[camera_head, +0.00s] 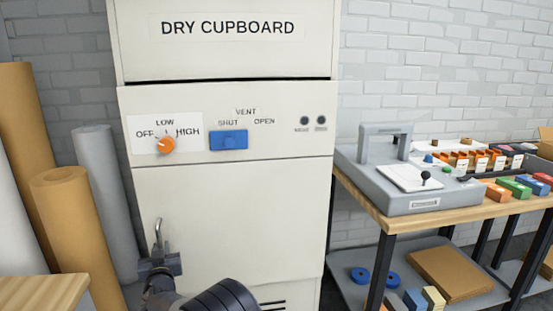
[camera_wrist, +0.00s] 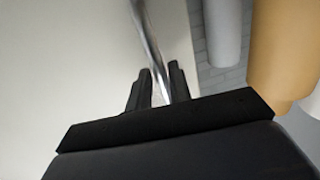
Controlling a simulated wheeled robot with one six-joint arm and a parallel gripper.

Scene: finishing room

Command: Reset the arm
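My gripper (camera_head: 160,262) is low in front of the cream dry cupboard (camera_head: 235,215), at the left side of its lower door. An upright metal handle (camera_head: 158,232) stands out from that door just above my gripper. In the wrist view, the two dark fingers (camera_wrist: 160,82) stand apart with the shiny handle (camera_wrist: 148,35) running between them. Pale gaps show beside the handle, so the fingers look open around it. Whether one finger touches it is unclear. The lower door looks closed.
The cupboard has an orange knob (camera_head: 165,145) and a blue vent slider (camera_head: 229,140). Rolls (camera_head: 70,200) stand at the left, close to my gripper. A bench (camera_head: 400,222) with a grey machine (camera_head: 400,190) and coloured blocks stands at the right.

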